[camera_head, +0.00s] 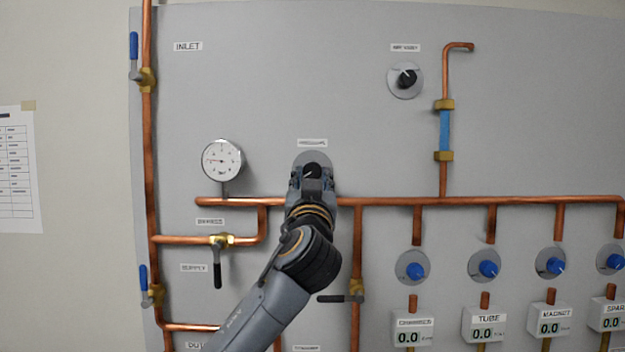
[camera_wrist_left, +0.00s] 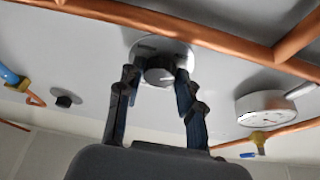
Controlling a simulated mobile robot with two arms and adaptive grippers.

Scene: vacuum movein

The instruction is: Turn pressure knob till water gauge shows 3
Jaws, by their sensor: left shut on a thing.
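The pressure knob (camera_head: 313,170) is black on a round grey plate, under a small label on the grey panel. My left gripper (camera_head: 312,182) is at the knob with its fingers on either side of it. In the left wrist view the knob (camera_wrist_left: 159,73) sits between the two fingers of the gripper (camera_wrist_left: 158,80), which is shut on it. The round white water gauge (camera_head: 222,160) is left of the knob; its needle is too small to read surely. The gauge (camera_wrist_left: 263,105) also shows in the wrist view. My right gripper is not in view.
A copper pipe (camera_head: 480,200) runs across the panel just below the knob. Several blue knobs and digital displays (camera_head: 413,333) are at the lower right. Another black knob (camera_head: 406,79) is at the upper right. A black-handled valve (camera_head: 218,265) is at the lower left.

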